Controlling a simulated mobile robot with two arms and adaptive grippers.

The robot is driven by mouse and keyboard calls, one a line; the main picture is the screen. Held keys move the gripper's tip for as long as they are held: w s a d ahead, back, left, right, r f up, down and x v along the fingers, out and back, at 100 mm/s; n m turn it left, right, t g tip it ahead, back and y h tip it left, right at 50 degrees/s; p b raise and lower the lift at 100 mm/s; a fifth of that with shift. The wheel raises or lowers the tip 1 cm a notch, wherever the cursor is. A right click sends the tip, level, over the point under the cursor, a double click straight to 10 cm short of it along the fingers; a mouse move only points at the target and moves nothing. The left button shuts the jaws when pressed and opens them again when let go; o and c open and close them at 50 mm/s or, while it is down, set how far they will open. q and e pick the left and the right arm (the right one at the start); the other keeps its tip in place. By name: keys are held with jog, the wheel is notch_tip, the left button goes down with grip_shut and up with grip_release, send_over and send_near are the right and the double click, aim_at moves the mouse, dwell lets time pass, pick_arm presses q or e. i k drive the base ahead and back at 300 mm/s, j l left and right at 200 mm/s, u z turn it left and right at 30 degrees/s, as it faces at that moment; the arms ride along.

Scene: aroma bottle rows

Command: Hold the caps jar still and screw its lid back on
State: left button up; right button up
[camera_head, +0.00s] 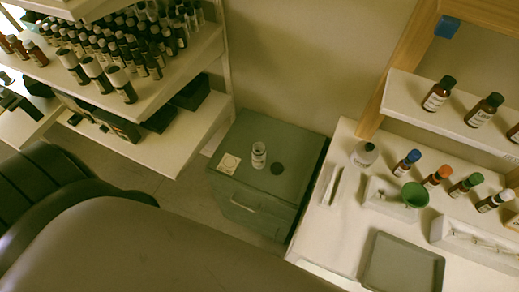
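The caps jar (259,155), a small clear jar with whitish contents, stands upright on the top of a grey-green drawer cabinet (250,135). A dark round disc, which looks like its lid (277,169), lies flat on the cabinet top just right of the jar, apart from it. The jar's top looks uncovered. Neither of my grippers is in view, and nothing touches the jar or the disc.
A pale square card (229,163) with a ring mark lies left of the jar. Shelves of dark bottles (155,85) stand left. A white worktop (330,240) on the right holds several bottles, a green funnel (414,194) and a grey tray (402,266). Large dark shapes fill the lower left.

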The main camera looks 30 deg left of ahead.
aim_at(258, 158)
jog(key=u, duration=0.85)
